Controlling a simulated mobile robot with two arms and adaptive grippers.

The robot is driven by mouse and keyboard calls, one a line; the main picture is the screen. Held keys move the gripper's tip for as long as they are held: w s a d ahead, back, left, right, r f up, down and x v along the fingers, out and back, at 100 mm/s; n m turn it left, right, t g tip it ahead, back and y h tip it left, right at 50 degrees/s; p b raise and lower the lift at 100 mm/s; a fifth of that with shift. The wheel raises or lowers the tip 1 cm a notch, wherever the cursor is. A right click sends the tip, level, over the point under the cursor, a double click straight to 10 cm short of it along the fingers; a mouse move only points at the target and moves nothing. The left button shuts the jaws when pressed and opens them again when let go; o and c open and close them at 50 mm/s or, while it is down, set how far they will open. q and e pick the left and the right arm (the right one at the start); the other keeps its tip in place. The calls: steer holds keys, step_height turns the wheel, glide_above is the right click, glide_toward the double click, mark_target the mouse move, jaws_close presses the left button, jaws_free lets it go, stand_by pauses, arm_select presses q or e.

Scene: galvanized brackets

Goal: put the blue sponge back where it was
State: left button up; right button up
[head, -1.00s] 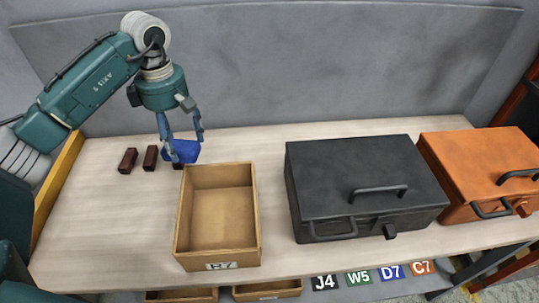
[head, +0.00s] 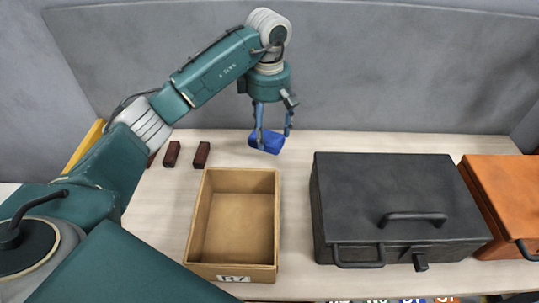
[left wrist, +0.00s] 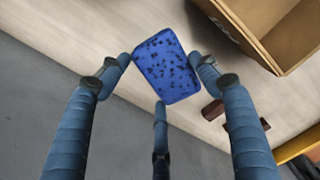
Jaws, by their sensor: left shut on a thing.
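The blue sponge (head: 267,144) is held in my left gripper (head: 271,135), behind the back right corner of the open tan bin marked R7 (head: 279,222). In the left wrist view the sponge (left wrist: 168,66), blue with dark specks, sits between the fingers of my left gripper (left wrist: 163,80), which are shut on it. It appears to be above the table; the exact gap is hard to judge. The visible floor of the bin is empty. My right gripper is not in view.
Several dark brown blocks (head: 201,154) stand left of the sponge, behind the bin; my arm partly hides one. A closed black case (head: 350,195) and an orange case (head: 505,185) stand at the right. A grey panel (head: 400,80) rises behind the pale table (head: 295,222).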

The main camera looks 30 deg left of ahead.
arm_select(q)
step_height(320, 180, down, 9)
steer(key=shift+f+p, duration=0.1)
steer(key=shift+p, duration=0.45)
steer(key=shift+f, duration=0.15)
steer(key=shift+f, duration=0.1)
steer(key=o, duration=1)
steer(key=shift+r, duration=0.4)
step_height(320, 180, up, 12)
steer(key=shift+f+b, duration=0.25)
steer(key=shift+b, duration=0.8)
